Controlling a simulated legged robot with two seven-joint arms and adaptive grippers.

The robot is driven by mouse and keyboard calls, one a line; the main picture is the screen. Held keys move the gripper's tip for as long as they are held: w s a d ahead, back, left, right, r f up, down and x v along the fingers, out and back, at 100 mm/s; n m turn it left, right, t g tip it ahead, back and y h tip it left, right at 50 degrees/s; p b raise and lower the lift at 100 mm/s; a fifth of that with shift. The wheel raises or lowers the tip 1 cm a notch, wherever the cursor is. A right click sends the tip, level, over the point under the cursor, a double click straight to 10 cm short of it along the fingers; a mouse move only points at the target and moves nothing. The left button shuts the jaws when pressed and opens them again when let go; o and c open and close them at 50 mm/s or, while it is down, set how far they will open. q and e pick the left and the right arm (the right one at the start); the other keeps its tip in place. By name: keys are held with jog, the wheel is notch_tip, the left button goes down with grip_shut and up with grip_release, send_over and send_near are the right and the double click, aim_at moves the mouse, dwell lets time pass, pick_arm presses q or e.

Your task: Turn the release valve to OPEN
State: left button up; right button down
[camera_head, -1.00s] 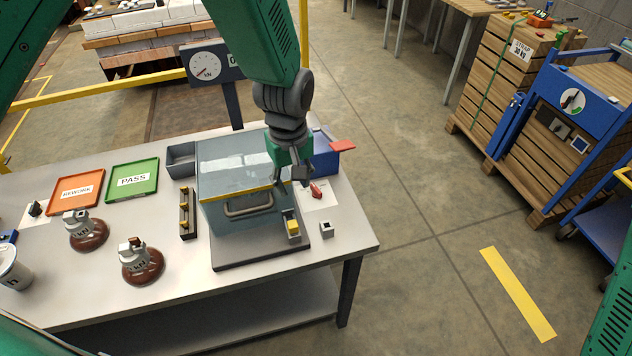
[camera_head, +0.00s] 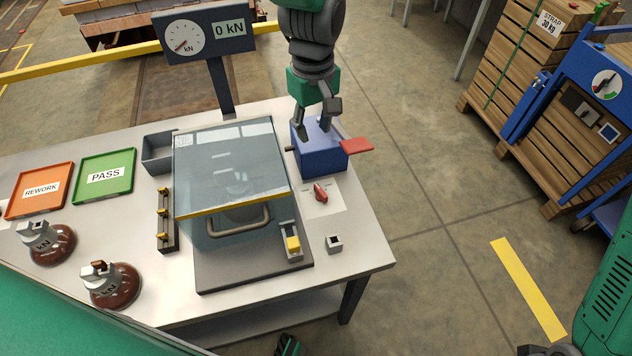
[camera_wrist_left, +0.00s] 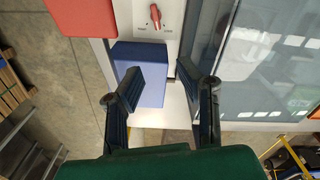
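The release valve is a small red handle (camera_head: 320,193) on a white plate (camera_head: 328,208) at the table's right side. It also shows at the top of the left wrist view (camera_wrist_left: 155,16), between two labels too small to read. My left gripper (camera_head: 314,128) is open and empty, above the blue box (camera_head: 322,160) behind the valve. In the left wrist view its spread fingers (camera_wrist_left: 161,82) stand on either side of the box's near end, and the handle lies beyond, untouched. A dark part at the head view's lower right edge may be my right gripper (camera_head: 548,350); its fingers are unclear.
A clear-covered test chamber (camera_head: 232,165) stands left of the valve. A red lever (camera_head: 357,146) sticks out from the blue box. A gauge (camera_head: 185,40) reads 0 kN behind. A small grey block (camera_head: 334,243) sits in front of the valve.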

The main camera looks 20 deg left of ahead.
pick_arm(q)
notch_tip(320, 180, down, 4)
jog(key=d+f+b, duration=0.1)
jog(key=b, duration=0.3)
send_over(316, 185)
notch_tip(316, 185, down, 8)
jog(key=shift+a+r, duration=0.15)
jog(key=f, duration=0.5)
jog(key=shift+d, duration=0.4)
jog(key=shift+d+f, duration=0.15)
jog(key=shift+f, duration=0.2)
jog(key=shift+a, duration=0.3)
jog(key=shift+a+f, duration=0.1)
grip_shut()
